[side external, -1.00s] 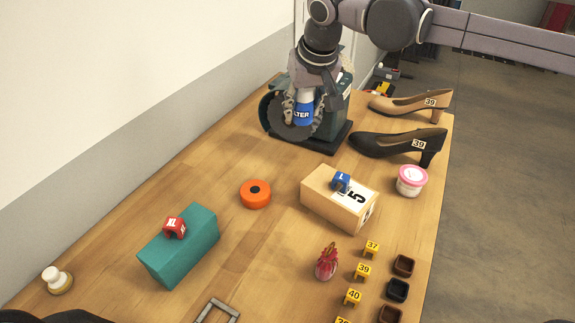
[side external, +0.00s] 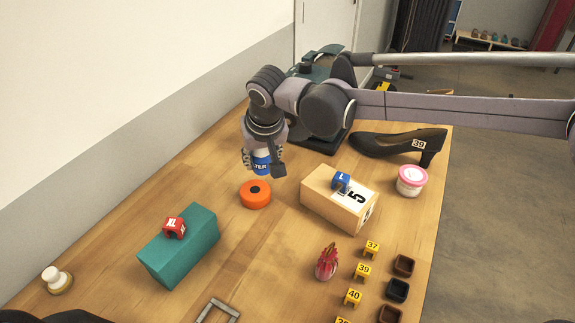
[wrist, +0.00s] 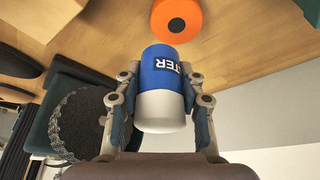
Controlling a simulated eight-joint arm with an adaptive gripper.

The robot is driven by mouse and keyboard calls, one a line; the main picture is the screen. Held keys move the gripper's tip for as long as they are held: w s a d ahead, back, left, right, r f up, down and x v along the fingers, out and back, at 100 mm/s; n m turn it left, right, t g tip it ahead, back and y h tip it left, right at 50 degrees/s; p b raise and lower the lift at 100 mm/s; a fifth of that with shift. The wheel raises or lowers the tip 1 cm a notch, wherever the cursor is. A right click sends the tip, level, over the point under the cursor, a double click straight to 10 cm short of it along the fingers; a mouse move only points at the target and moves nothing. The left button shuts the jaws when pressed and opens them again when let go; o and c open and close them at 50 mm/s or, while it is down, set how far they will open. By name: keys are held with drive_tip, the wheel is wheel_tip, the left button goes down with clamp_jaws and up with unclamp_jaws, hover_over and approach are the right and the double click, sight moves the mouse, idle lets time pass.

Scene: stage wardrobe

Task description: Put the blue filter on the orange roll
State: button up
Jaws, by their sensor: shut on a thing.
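The blue filter (side external: 262,162) is a blue and white cylinder with white lettering. My gripper (side external: 263,158) is shut on it, holding it above the table, just behind and above the orange roll. In the wrist view the filter (wrist: 163,85) sits between the two fingers of my gripper (wrist: 160,88), its blue end pointing away from the palm. The orange roll (side external: 256,197) lies flat on the table with a dark centre hole. It also shows in the wrist view (wrist: 192,17), beyond the filter's blue end. The filter and roll appear apart.
A wooden block (side external: 325,207) with a blue L tag stands right of the roll. A teal block (side external: 185,252) with a red tag is at front left. A black shoe (side external: 385,145) and a pink-lidded jar (side external: 411,181) stand at right. A dark green machine (side external: 325,130) is behind.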

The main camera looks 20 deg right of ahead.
sight(254, 186)
drive_tip(key=shift+s+a+f, duration=0.1)
drive_tip(key=shift+a+f, duration=0.65)
drive_tip(key=shift+a, duration=0.35)
drive_tip(key=shift+f, duration=1.9)
drive_tip(key=o, duration=1.2)
drive_tip(key=shift+f, duration=0.15)
